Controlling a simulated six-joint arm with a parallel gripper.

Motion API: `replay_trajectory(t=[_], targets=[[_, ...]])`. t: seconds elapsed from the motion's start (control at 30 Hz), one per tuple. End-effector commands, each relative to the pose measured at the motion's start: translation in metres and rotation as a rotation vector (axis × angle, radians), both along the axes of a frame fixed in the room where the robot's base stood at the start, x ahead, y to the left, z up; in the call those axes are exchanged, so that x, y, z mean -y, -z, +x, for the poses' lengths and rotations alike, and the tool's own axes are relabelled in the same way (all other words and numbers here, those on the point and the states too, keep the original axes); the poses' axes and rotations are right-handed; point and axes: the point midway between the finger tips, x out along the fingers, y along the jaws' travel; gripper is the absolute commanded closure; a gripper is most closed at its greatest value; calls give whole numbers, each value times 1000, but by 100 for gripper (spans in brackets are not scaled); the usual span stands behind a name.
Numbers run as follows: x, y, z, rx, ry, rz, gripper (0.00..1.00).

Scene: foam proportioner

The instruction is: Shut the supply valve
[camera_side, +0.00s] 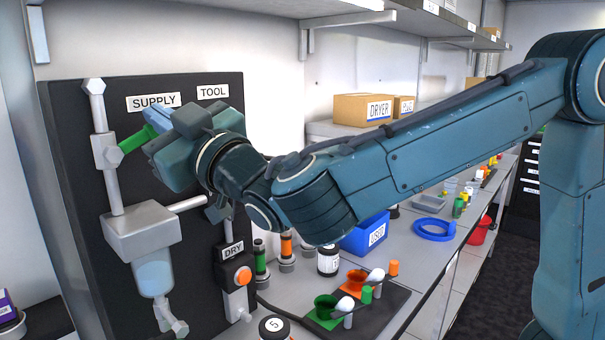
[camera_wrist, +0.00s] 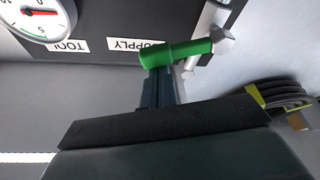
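The supply valve's green handle (camera_side: 136,139) sticks out to the right and slightly up from the valve body (camera_side: 106,152) on the grey vertical pipe, under the SUPPLY label (camera_side: 153,102). My gripper (camera_side: 156,130) is at the free end of this handle. In the wrist view, the green handle (camera_wrist: 178,52) lies across the fingertips of my gripper (camera_wrist: 160,80). The fingers overlap there, so I cannot tell if they are closed on the handle or only beside it.
A grey filter housing (camera_side: 143,230) with a clear bowl hangs below the valve. A DRY unit (camera_side: 234,272) with an orange knob is at the panel's lower right. A gauge (camera_wrist: 38,18) shows in the wrist view. Cups and a jar stand on the bench.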

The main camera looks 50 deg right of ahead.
Motion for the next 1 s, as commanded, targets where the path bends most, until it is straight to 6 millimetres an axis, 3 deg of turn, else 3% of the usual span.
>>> replay_trajectory(t=[0.4,1.0], targets=[[10,20,0,-4,2,-4,100],[12,26,1,-5,2,-5,100]])
